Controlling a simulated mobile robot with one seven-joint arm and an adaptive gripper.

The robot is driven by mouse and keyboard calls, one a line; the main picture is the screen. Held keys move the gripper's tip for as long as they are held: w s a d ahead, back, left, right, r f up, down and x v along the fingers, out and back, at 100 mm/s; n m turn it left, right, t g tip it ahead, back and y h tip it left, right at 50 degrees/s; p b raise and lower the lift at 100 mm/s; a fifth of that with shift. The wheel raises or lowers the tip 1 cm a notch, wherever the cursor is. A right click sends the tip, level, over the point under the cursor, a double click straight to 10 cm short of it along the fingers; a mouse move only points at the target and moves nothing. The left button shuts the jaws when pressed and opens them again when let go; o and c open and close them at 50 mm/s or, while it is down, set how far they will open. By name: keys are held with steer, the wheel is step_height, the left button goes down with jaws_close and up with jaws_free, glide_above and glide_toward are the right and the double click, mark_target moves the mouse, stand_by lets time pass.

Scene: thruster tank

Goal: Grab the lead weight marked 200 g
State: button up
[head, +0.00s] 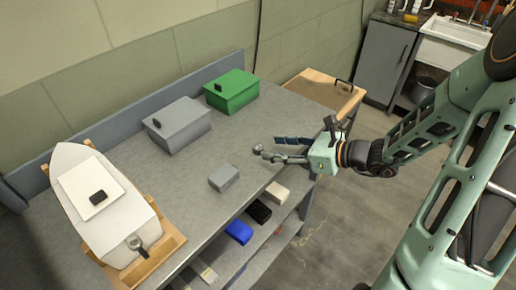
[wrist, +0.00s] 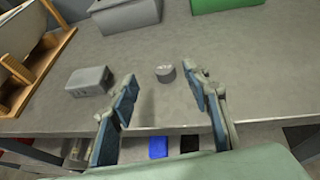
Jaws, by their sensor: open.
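A small grey cylinder (wrist: 165,74), the likely lead weight, stands upright on the grey workbench. It has pale marks on its top that are too small to read. It also shows in the head view (head: 258,149), just off the fingertips. My gripper (head: 270,148) is open and empty over the bench's front part. In the wrist view its two blue-padded fingers (wrist: 159,76) spread to either side, with the cylinder in line with the gap and beyond the tips. I cannot tell how high the fingers are above the bench.
A grey block (head: 224,178) sits on the bench left of the cylinder. A grey lidded box (head: 178,125) and a green box (head: 231,92) stand at the back. A white boat hull (head: 85,185) rests in a wooden cradle at left. A shelf below the front edge holds blue (head: 239,231) and black items.

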mark_target(258, 147)
steer(key=shift+f+x, duration=0.15)
steer(key=shift+x, duration=1.35)
steer(key=shift+f+x, duration=0.15)
steer(key=shift+x, duration=1.3)
steer(key=shift+d, duration=0.25)
steer(key=shift+c, duration=0.2)
jaws_close()
